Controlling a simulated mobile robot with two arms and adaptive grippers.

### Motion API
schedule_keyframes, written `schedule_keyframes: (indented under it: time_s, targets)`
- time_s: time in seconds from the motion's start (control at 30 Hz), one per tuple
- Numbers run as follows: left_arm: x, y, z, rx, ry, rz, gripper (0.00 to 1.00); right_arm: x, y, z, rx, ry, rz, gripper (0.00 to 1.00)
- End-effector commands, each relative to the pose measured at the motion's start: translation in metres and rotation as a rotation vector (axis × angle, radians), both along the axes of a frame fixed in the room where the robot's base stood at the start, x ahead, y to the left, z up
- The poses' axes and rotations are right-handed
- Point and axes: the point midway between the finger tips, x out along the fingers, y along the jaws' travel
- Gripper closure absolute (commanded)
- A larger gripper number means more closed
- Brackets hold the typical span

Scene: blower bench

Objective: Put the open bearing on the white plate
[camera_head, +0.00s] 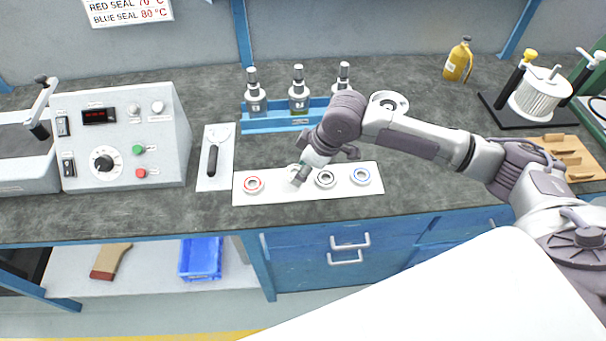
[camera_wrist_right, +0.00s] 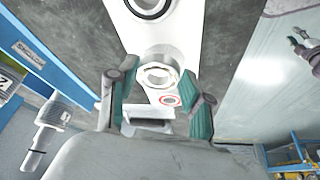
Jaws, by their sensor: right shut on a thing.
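The open bearing (camera_wrist_right: 158,76), a plain metal ring with no coloured seal, is between the fingers of my right gripper (camera_head: 299,175). The right gripper is shut on it; it also shows in the wrist view (camera_wrist_right: 160,88). The bearing is over the long white strip (camera_head: 275,196), between the red-sealed bearing (camera_head: 253,184) and the dark-sealed bearing (camera_head: 325,180). I cannot tell whether it touches the strip. My left gripper is not in view.
A blue-sealed bearing (camera_head: 361,176) sits at the strip's right end. A control box (camera_head: 140,125) is at left, a yellow bottle (camera_head: 458,60) and wooden rack (camera_head: 568,160) at right. Bench is clear right of the strip.

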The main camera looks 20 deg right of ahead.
Motion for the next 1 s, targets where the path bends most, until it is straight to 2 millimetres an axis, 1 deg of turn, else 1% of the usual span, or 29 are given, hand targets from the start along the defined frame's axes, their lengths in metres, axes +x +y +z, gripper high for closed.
schedule_keyframes:
  time_s: [0.03,0.1,0.17,0.53,0.57,0.6,0.67,0.7,1.0]
  targets:
    - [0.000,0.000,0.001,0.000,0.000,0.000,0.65,-0.001,0.000,-0.008,0.000,0.004,0.000,0.95]
    - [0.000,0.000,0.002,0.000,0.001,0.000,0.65,-0.001,0.000,-0.019,0.000,0.004,0.001,0.95]
    - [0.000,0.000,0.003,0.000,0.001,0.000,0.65,-0.001,0.000,-0.025,0.000,0.001,0.000,0.95]
    - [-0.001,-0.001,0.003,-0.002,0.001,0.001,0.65,-0.001,0.000,-0.031,0.000,0.001,0.000,0.95]
    - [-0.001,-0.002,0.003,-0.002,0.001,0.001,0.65,-0.001,0.000,-0.031,0.000,0.001,0.001,0.46]
    - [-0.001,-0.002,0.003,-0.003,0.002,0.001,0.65,-0.001,0.000,-0.031,0.000,0.001,0.001,0.39]
    - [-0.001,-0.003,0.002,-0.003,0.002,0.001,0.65,-0.001,0.000,-0.030,0.000,0.001,0.001,0.29]
    - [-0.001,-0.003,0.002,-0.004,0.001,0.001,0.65,-0.001,-0.001,-0.030,0.000,0.001,0.001,0.25]
    - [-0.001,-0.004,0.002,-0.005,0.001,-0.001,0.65,-0.001,-0.001,-0.029,0.000,0.000,0.001,0.25]
